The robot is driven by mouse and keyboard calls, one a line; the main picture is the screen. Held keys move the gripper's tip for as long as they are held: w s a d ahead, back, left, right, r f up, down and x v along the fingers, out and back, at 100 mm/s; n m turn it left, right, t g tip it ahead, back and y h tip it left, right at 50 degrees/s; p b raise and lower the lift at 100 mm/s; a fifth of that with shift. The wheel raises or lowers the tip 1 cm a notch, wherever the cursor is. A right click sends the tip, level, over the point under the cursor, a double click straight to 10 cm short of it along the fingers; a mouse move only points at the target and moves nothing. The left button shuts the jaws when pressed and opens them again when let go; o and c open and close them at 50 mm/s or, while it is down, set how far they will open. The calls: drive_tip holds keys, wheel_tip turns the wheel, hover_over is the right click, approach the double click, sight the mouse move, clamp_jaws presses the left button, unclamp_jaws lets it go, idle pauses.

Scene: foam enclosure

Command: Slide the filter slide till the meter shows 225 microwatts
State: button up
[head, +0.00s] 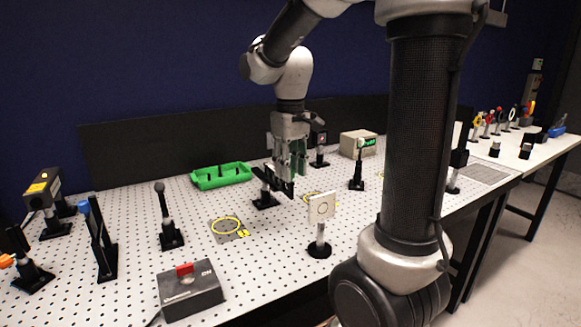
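My gripper (289,178) points down over the perforated table, near its middle. Its fingers are beside or over a dark slide-like bar (273,183) on a black base (265,202). This may be the filter slide; my gripper partly hides it. I cannot tell whether the fingers touch it or how far apart they are.
A green tray (221,182) lies behind left of my gripper. A white card on a post (321,207) stands in front. Black posts (168,222), a red-switched box (190,291) and a laser-like unit (44,190) stand left.

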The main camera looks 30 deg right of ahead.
clamp_jaws()
drive_tip(key=shift+w, duration=0.7)
drive_tip(key=shift+o, duration=1.2)
unclamp_jaws()
drive_tip(key=shift+o, duration=0.7)
wheel_tip(320, 180, up, 12)
